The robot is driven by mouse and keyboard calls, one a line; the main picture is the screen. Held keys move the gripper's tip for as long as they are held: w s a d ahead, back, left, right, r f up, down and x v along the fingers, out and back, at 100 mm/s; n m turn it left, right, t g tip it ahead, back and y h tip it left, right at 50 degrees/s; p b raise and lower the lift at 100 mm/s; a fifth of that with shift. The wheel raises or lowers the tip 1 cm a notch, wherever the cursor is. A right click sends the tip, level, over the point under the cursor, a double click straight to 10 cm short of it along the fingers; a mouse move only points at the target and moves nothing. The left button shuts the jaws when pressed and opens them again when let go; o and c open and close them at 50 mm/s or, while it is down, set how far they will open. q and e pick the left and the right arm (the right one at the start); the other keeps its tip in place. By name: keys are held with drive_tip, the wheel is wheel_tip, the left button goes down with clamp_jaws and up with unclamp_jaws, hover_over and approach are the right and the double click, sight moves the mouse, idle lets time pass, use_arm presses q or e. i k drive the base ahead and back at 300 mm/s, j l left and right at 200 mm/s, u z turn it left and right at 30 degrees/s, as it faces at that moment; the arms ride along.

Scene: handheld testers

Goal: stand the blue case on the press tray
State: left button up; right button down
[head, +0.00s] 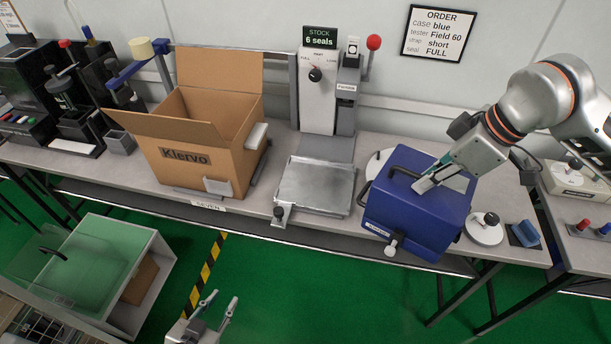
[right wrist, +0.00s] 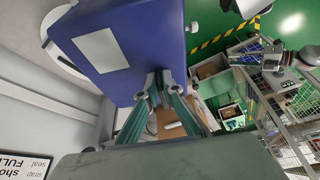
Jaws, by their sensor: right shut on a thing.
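The blue case (head: 425,215) has a black handle and a pale label on its front. In the head view it is right of the press tray (head: 315,187), a bare grey metal plate at the foot of the press. The case looks tilted and covers part of the table's front edge; I cannot tell whether it touches the table. My right gripper (head: 426,184) is shut on the case at its top. In the right wrist view its fingers (right wrist: 158,92) meet at the case's edge (right wrist: 135,50). My left gripper (head: 222,298) is open and empty, low in front of the table.
An open cardboard box (head: 200,150) stands left of the tray. The press (head: 318,90) rises behind the tray, under a sign reading 6 seals. A white round disc (head: 485,232) with a knob and a small blue item (head: 525,233) lie right of the case. An order board (head: 438,33) hangs behind.

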sight(314, 182)
drive_tip(key=i+j, duration=0.25)
drive_tip(key=j, duration=0.15)
drive_tip(key=i+j, duration=0.2)
drive_tip(key=j, duration=0.2)
drive_tip(key=i+j, duration=0.25)
drive_tip(key=j, duration=0.1)
